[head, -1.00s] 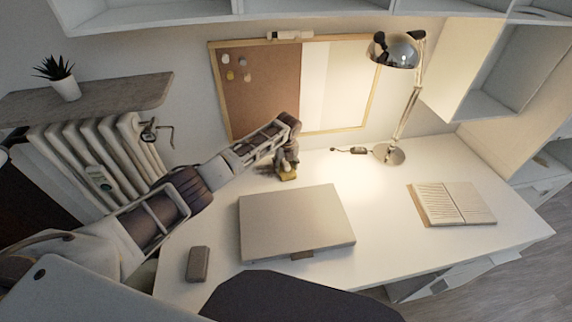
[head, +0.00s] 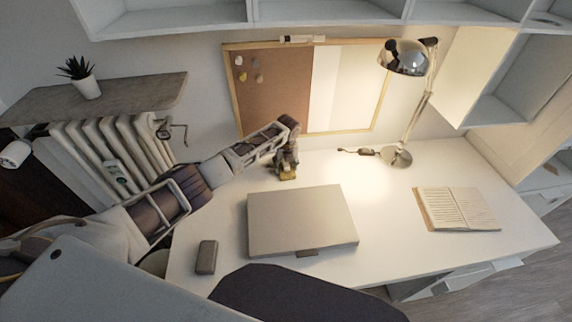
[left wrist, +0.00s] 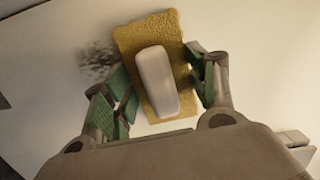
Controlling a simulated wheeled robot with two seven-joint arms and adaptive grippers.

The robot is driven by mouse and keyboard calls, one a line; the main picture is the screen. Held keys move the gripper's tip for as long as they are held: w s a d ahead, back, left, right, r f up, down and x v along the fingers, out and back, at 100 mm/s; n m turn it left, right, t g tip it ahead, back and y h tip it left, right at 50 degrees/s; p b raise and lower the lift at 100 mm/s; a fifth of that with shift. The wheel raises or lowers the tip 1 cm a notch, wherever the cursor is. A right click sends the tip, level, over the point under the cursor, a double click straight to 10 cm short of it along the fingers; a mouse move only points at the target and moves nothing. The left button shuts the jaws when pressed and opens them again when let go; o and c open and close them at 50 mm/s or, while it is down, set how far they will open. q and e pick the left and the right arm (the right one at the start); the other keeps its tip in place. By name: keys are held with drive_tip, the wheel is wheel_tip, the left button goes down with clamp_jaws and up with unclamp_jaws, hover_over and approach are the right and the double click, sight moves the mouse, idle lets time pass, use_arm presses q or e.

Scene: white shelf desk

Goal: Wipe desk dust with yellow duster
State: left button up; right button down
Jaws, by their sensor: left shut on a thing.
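The yellow duster (left wrist: 172,24) has a pale grip block on top and shows between my left gripper's fingers in the left wrist view. My left gripper (left wrist: 165,85) is shut on it, with green pads at both sides. In the head view the duster (head: 288,176) is a small yellow patch under my left gripper (head: 287,165), on the desk behind the laptop. A dark dust smudge (left wrist: 97,60) lies on the white desk (head: 390,240) just left of the duster in the left wrist view. My right gripper is out of view.
A closed grey laptop (head: 300,220) lies in front of the duster. A small grey box (head: 206,257) is at the front left. A lamp (head: 398,157) and its cable switch stand to the right, with an open book (head: 456,209) beyond. A corkboard (head: 270,95) hangs behind.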

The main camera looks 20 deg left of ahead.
sight(268, 171)
use_arm(q)
drive_tip(key=shift+s+a+p, duration=0.4)
drive_tip(key=shift+a+p, duration=0.35)
drive_tip(key=shift+s+a+f+p, duration=0.1)
drive_tip(key=shift+s+a+p, duration=0.1)
drive_tip(key=shift+a+p, duration=0.15)
drive_tip(key=shift+s+a+f+p, duration=0.1)
drive_tip(key=shift+s+a+p, duration=0.1)
drive_tip(key=shift+a, duration=0.25)
drive_tip(key=shift+s+a, duration=0.15)
drive_tip(key=shift+s+a+r+p, duration=0.1)
drive_tip(key=shift+s+a+p, duration=0.25)
drive_tip(key=shift+a+p, duration=0.35)
drive_tip(key=shift+s+a+p, duration=0.35)
drive_tip(key=shift+a+p, duration=0.15)
drive_tip(key=shift+a, duration=0.3)
drive_tip(key=shift+a, duration=0.1)
drive_tip(key=shift+s+a+r+p, duration=0.1)
drive_tip(key=shift+s+a+p, duration=0.25)
drive_tip(key=shift+a+p, duration=0.3)
drive_tip(key=shift+s+a+r+p, duration=0.1)
drive_tip(key=shift+s+a+p, duration=0.25)
drive_tip(key=shift+a, duration=0.35)
drive_tip(key=shift+w, duration=0.2)
